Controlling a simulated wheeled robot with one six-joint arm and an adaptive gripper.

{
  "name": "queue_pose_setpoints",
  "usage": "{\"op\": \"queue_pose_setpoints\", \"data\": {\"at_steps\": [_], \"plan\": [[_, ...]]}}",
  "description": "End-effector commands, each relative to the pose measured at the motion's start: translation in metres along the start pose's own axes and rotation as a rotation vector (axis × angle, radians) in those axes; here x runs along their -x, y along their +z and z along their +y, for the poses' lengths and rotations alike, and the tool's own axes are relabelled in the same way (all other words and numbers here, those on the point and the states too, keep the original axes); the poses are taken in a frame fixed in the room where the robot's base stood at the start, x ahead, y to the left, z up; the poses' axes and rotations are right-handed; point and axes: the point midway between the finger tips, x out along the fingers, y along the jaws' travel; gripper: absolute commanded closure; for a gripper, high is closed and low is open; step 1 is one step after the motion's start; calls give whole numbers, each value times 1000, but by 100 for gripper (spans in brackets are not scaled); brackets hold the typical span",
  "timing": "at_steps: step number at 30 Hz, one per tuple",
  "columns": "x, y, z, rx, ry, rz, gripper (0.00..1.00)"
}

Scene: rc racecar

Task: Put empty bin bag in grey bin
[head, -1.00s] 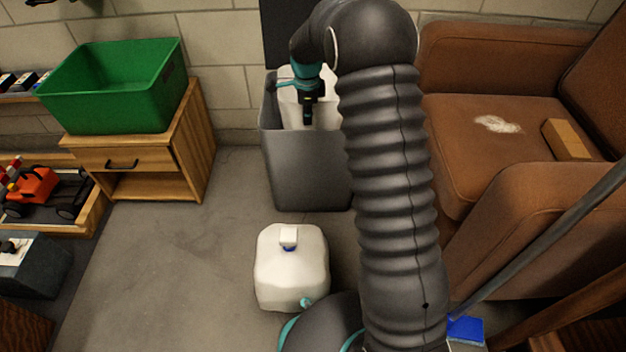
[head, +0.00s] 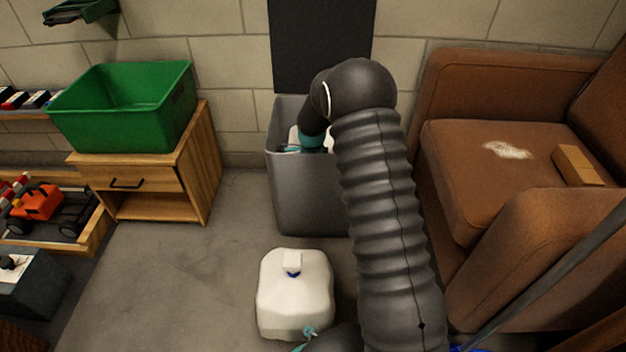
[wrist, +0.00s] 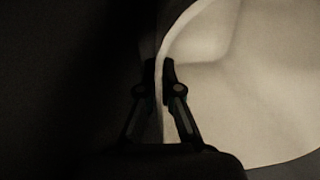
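The grey bin (head: 308,200) stands against the back wall in the head view, with its dark lid (head: 322,45) up behind it. My arm reaches down into the bin's mouth, so the gripper's fingers are hidden there. A little of the white bin bag (head: 294,133) shows inside the bin beside my wrist. In the wrist view, my gripper (wrist: 160,72) has its fingertips close together on the thin pale edge of the bag (wrist: 230,90). The bag fills the right side of that view, and the left side is dark.
A white jug (head: 295,295) stands on the floor in front of the bin. A green crate (head: 122,118) sits on a wooden cabinet (head: 195,165) at the left. A brown armchair (head: 480,185) stands close on the right. Open floor lies left of the jug.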

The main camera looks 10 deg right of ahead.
Motion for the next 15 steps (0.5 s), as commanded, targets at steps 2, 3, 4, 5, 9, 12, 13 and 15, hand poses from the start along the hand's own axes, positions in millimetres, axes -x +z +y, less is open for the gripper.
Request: {"op": "queue_pose_setpoints", "data": {"at_steps": [2,3,4,5,9,12,13,15], "plan": [[-9,0,1,0,0,0,100],[-10,0,1,0,-1,0,100],[-10,0,1,0,-1,0,100],[-10,0,1,0,-2,0,100],[-10,0,1,0,-1,0,100],[-12,0,1,0,-1,0,100],[-14,0,1,0,-1,0,100],[-15,0,1,0,-1,0,100]]}}
